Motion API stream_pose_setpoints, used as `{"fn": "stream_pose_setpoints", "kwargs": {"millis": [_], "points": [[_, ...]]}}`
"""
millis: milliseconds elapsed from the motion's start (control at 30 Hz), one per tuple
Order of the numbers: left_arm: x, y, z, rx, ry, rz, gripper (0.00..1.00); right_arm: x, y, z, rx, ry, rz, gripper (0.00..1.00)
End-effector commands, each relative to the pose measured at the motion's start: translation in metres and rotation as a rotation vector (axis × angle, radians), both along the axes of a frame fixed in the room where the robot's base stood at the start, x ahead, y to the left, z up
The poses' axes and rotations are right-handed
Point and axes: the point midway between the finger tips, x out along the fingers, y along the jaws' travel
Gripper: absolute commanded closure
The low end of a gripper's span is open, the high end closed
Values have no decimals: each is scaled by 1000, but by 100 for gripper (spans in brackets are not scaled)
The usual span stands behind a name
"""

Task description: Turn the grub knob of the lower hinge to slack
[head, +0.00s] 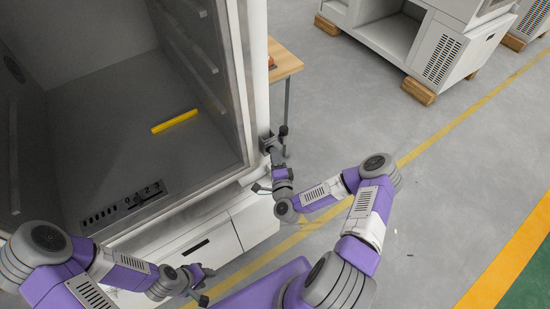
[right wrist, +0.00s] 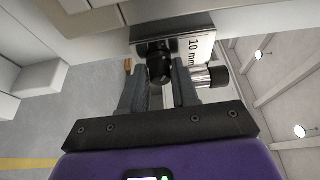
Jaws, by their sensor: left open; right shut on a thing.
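The lower hinge (head: 266,142) is a small grey block at the bottom right corner of the chamber's frame. In the right wrist view it is a metal block (right wrist: 196,46) with a "10 mm" label. A black knob (right wrist: 158,66) sticks out from it. My right gripper (head: 277,157) is at the hinge; in the right wrist view its two fingers (right wrist: 160,76) are closed on the black knob, one on each side. Their tips partly hide it. My left gripper (head: 198,278) is open and empty, low in front of the chamber, away from the hinge.
A second, silver and black cylinder (right wrist: 212,77) sits close to the right finger. A yellow bar (head: 175,121) lies on the chamber floor (head: 105,125). A wooden-topped table (head: 285,62) stands behind the hinge. The grey floor (head: 345,110) on the right is clear.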

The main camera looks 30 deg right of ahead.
Motion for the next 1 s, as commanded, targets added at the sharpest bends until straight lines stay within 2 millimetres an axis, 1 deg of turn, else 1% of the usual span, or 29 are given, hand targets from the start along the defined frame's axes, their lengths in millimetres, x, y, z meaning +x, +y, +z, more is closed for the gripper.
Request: {"fn": "stream_pose_setpoints", "kwargs": {"millis": [367, 400, 467, 500, 533, 833, 933, 1000], "points": [[0, 0, 0, 0, 0, 0, 57, 1, -1, 1, -5, -4, -1, 100], [0, 0, 0, 0, 0, 0, 57, 1, 0, 1, -5, -4, -1, 64], [0, 0, 0, 0, 0, 0, 57, 1, -1, 1, -5, -3, -1, 55], [0, 0, 0, 0, 0, 0, 57, 0, 0, 1, -5, -3, -1, 49], [0, 0, 0, 0, 0, 0, 57, 0, 0, 1, -5, -3, -1, 46], [0, 0, 0, 0, 0, 0, 57, -2, 1, 0, -3, 0, 0, 46], [0, 0, -1, 0, 0, 0, 57, -11, 4, -1, -2, 2, 1, 46], [0, 0, -2, 0, 0, 0, 57, -22, 7, -1, -1, 3, 1, 46]]}}
